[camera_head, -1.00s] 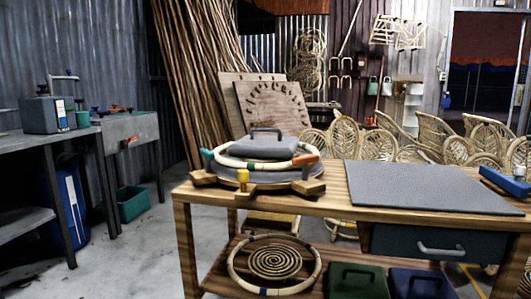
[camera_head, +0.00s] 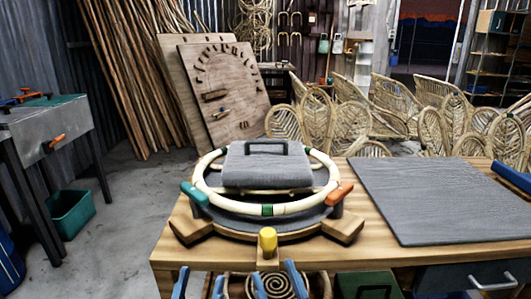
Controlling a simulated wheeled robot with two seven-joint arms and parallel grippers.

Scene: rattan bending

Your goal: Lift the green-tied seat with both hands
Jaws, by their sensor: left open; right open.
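The green-tied seat (camera_head: 233,206), a pale rattan ring with green bindings, rests on a round grey form on the wooden bench. A grey padded block (camera_head: 266,166) with a dark handle sits over its middle. A teal grip (camera_head: 194,194) is at its left side and an orange grip (camera_head: 340,194) at its right. My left gripper (camera_head: 199,284) and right gripper (camera_head: 275,281) show only as blue fingertips at the bottom edge. Both are open and empty, in front of the bench and apart from the seat.
A yellow knob (camera_head: 267,240) stands at the form's front, between wooden blocks. A grey mat (camera_head: 440,200) covers the bench's right part. A green box (camera_head: 368,284) and a coiled rattan piece (camera_head: 282,286) are below. Chair frames stand behind.

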